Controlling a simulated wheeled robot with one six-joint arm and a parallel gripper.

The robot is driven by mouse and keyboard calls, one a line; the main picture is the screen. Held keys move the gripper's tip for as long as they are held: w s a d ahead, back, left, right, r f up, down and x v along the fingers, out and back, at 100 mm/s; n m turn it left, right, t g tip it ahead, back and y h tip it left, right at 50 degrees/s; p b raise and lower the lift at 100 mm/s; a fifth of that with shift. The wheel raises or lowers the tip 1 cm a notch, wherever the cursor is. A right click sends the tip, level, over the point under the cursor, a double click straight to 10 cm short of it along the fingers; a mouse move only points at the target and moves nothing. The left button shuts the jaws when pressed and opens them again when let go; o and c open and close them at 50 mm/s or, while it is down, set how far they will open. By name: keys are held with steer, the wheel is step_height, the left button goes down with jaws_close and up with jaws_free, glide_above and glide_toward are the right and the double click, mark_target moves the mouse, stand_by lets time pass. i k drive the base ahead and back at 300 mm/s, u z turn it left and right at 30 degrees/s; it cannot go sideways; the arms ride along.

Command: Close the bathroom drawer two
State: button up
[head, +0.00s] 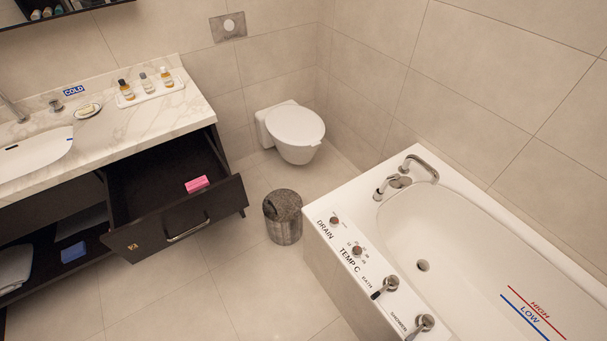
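The dark drawer (160,234) under the marble counter is pulled well open, its front facing the lower part of the head view. A metal bar handle (188,229) sits on its front, next to a small gold mark. Inside the open drawer lies a small pink box (197,184) near the right front corner. I cannot read a number on the drawer. My gripper is not in view.
A metal bin (283,217) stands on the floor right of the drawer. A toilet (293,132) is behind it and a white bathtub (340,228) fills the right. The marble counter (135,123) is above the drawer. Tiled floor in front is clear.

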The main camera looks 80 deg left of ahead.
mark_target(150, 210)
steer(key=u, duration=3.85)
steer(key=k, duration=1)
steer(key=u, duration=0.85)
steer(key=i, duration=1.75)
steer(key=z, duration=1.05)
steer(key=i, duration=0.2)
steer(key=z, duration=0.15)
